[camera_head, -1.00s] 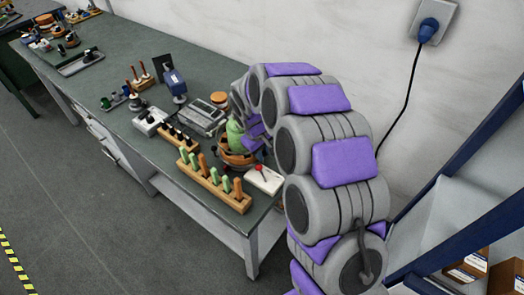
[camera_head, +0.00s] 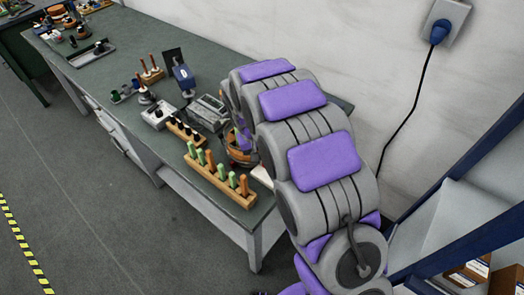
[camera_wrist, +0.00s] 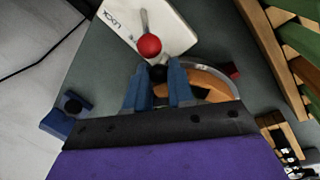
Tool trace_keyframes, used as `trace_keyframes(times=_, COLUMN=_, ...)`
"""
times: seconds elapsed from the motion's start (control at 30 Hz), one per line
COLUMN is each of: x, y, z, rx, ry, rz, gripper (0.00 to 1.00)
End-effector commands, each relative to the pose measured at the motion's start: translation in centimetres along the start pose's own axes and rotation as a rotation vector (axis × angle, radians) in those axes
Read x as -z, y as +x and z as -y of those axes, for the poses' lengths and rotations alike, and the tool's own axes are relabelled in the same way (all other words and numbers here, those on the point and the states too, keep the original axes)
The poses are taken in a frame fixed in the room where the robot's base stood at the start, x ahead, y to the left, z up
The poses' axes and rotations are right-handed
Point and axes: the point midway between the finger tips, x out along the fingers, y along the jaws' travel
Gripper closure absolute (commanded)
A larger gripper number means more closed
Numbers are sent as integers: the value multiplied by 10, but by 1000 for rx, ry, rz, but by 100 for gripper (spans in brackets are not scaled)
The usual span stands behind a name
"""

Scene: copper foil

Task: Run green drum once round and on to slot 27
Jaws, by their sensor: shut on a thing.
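My gripper (camera_wrist: 158,84) shows in the wrist view with its two blue fingers shut on a small black knob (camera_wrist: 158,73). An orange-brown round part with a pale metal rim (camera_wrist: 207,84) lies just right of the fingers, partly hidden by my gripper. In the head view, the round wooden part (camera_head: 240,150) shows beside my arm, which hides most of it and my gripper. I cannot make out the green drum in either view now. No slot number is readable.
A white LOCK plate (camera_wrist: 122,24) with a red-balled lever (camera_wrist: 149,45) is close ahead of the fingers. A wooden rack of green and orange pegs (camera_head: 218,182) stands at the bench's front edge. A blue block (camera_wrist: 68,115) is at left in the wrist view.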

Motion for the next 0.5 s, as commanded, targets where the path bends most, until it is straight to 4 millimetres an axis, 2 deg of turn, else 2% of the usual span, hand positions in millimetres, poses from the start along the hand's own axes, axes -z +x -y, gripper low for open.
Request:
trace_keyframes(times=0.17, x=-2, y=0, z=0, rx=-1, ry=-1, rz=6, gripper=100)
trace_keyframes(times=0.2, x=-2, y=0, z=0, rx=-1, ry=-1, rz=6, gripper=76)
trace_keyframes(times=0.43, x=0, y=1, z=0, rx=-1, ry=-2, rz=5, gripper=54)
trace_keyframes(times=0.5, x=1, y=1, z=1, rx=-1, ry=-2, rz=5, gripper=52)
